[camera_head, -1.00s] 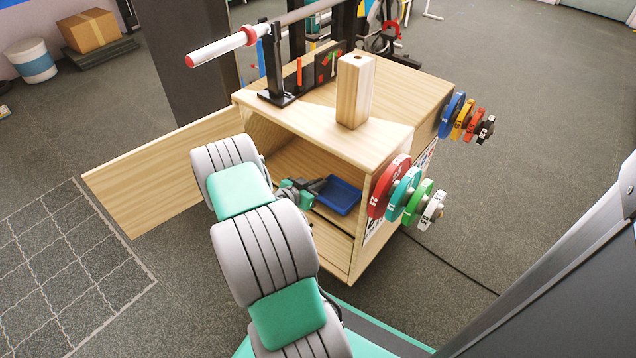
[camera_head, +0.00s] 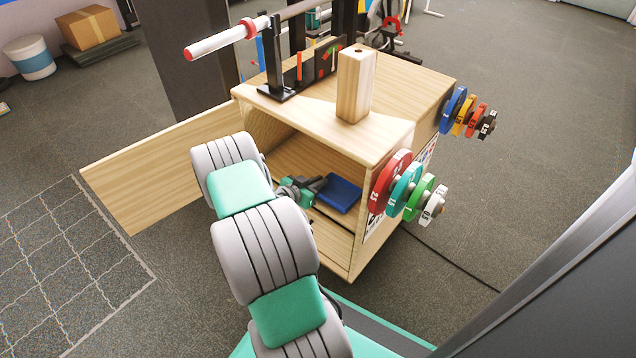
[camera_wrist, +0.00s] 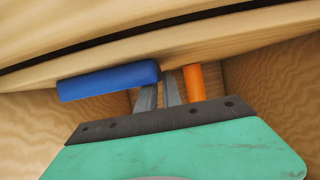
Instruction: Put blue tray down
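The blue tray (camera_head: 341,194) is inside the open wooden cabinet (camera_head: 388,146), over its inner shelf. In the head view it is tilted and its hollow inside hardly shows. My gripper (camera_head: 318,186) reaches into the cabinet from the left and is shut on the tray's near-left edge. In the wrist view the tray (camera_wrist: 108,80) appears as a long blue bar at the left, with its right end at my narrow fingertips (camera_wrist: 158,84). Whether the tray touches the shelf cannot be told.
An orange cylinder (camera_wrist: 194,82) stands right of my fingers in the wrist view. The cabinet's open door (camera_head: 160,175) extends left. A wooden block (camera_head: 355,88) stands on top. Coloured weight plates (camera_head: 392,180) stick out from the right side.

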